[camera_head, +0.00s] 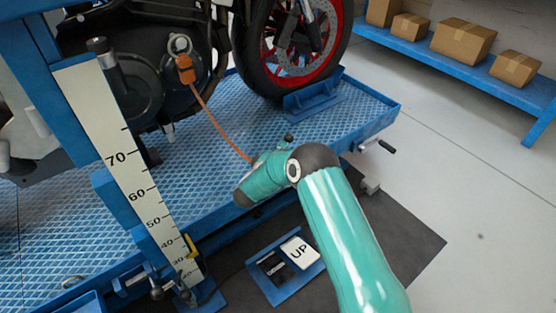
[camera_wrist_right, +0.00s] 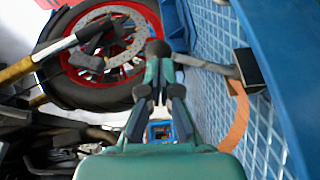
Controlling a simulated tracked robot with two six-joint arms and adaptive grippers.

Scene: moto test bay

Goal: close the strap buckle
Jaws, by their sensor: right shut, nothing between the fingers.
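The orange strap (camera_head: 215,122) runs from a metal ring and orange hook (camera_head: 185,64) on the motorcycle down to the lift deck, where my right wrist hides its lower end. In the right wrist view a dark buckle body (camera_wrist_right: 249,70) sits at the right, with the orange strap (camera_wrist_right: 236,118) hanging from it. A grey lever (camera_wrist_right: 205,63) sticks out of it to the left, towards a dark round knob (camera_wrist_right: 157,48). My right gripper (camera_wrist_right: 159,84) is shut and empty, its tips just below the knob in the picture; whether they touch is unclear. My left gripper is out of view.
The motorcycle's red-rimmed wheel (camera_head: 295,45) stands in a blue chock (camera_head: 314,97) on the blue lift deck (camera_head: 365,112). A ruler post (camera_head: 115,140) rises at the left. An UP pedal (camera_head: 299,251) lies on the floor. Boxes stand on a shelf at back right; open floor lies before it.

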